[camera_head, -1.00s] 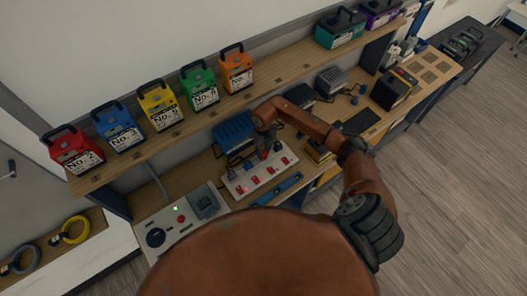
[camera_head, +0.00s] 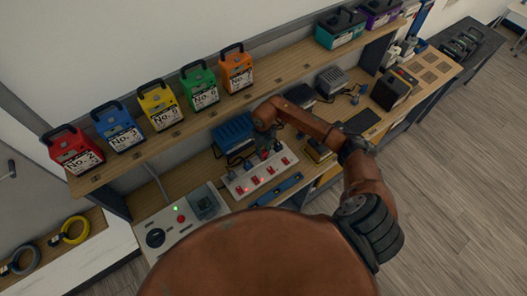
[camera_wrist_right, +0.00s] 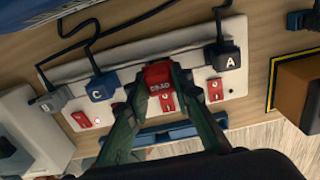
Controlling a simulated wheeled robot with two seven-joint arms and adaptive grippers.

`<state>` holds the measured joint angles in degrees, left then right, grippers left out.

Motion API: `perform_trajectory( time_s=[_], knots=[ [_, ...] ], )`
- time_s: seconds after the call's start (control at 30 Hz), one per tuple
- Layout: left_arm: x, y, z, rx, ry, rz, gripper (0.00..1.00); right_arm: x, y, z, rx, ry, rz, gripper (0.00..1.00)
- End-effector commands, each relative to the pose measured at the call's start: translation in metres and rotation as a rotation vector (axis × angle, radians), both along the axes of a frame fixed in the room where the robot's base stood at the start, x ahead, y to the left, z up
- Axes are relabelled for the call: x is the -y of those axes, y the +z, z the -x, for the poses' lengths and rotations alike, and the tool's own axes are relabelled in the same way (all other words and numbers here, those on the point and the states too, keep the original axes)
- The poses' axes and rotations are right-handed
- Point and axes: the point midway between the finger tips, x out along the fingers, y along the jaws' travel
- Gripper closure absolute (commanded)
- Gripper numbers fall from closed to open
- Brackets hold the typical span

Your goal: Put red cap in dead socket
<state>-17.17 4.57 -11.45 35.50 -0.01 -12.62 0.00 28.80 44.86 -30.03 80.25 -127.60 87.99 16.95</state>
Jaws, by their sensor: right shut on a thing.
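A red cap marked "DEAD" (camera_wrist_right: 158,76) is held between the green fingertips of my right gripper (camera_wrist_right: 158,72) in the right wrist view. The cap is over the white socket strip (camera_wrist_right: 190,65), between plug C (camera_wrist_right: 100,87) and plug A (camera_wrist_right: 225,55). A gap or contact below the cap cannot be told, and the socket under it is hidden. Plug B (camera_wrist_right: 50,102) is at the strip's left end. Red switches (camera_wrist_right: 215,90) line its near side. In the head view my right gripper (camera_head: 276,147) is over the strip (camera_head: 240,187). My left gripper is not in view.
A blue box (camera_head: 234,133) stands behind the strip. A blue bar (camera_head: 280,189) lies in front. A grey control panel (camera_head: 180,222) is to the left, with a green light. Several coloured "No." boxes (camera_head: 160,105) stand on the shelf above. Dark cables (camera_wrist_right: 130,35) run behind the plugs.

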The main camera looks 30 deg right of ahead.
Motion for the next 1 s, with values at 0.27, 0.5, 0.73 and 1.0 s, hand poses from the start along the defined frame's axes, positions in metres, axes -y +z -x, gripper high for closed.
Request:
perform_trajectory(
  time_s=[0.27, 0.5, 0.73, 1.0],
  knots=[
    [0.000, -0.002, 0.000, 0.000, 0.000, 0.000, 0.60, -0.001, 0.000, 0.000, 0.000, 0.000, -0.001, 1.00],
    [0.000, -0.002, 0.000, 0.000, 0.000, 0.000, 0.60, 0.000, -0.001, 0.000, 0.000, 0.000, -0.001, 1.00],
    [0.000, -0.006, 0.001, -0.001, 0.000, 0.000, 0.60, 0.000, -0.006, 0.000, -0.001, 0.000, 0.000, 1.00],
    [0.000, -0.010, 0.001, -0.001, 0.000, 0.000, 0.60, 0.000, -0.011, 0.000, -0.001, 0.000, 0.000, 1.00]
  ],
)
